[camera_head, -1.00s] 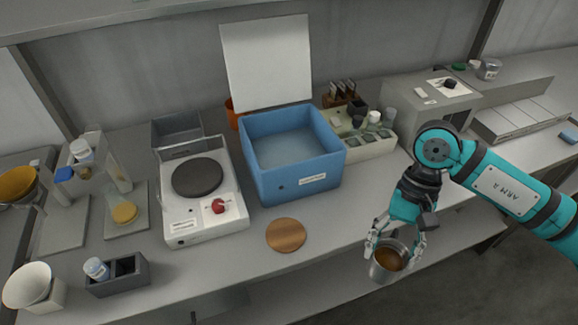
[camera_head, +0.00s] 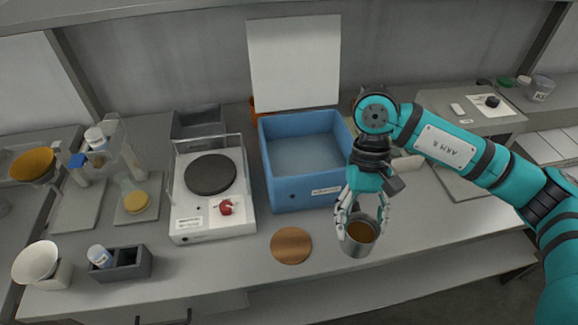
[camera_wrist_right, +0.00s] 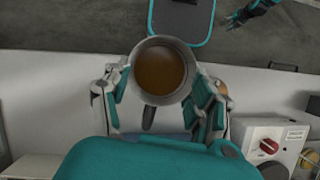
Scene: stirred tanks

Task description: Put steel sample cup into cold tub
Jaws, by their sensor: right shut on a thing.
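The steel sample cup (camera_head: 358,240) holds a brown liquid and is upright. My right gripper (camera_head: 362,212) is shut on it, holding it over the bench's front edge, to the right of the wooden disc. In the right wrist view the cup (camera_wrist_right: 162,70) sits between the two fingers (camera_wrist_right: 162,95), with its dark handle pointing toward the palm. The cold tub (camera_head: 297,192) is a blue open box with a label on its front and a white lid (camera_head: 295,62) standing up behind it. The tub is behind and to the left of the cup.
A white hotplate (camera_head: 213,215) with a dark round plate and red knob stands left of the tub. A round wooden disc (camera_head: 291,246) lies in front of the tub. A grey two-slot holder (camera_head: 122,264) and a flask (camera_head: 134,198) are farther left.

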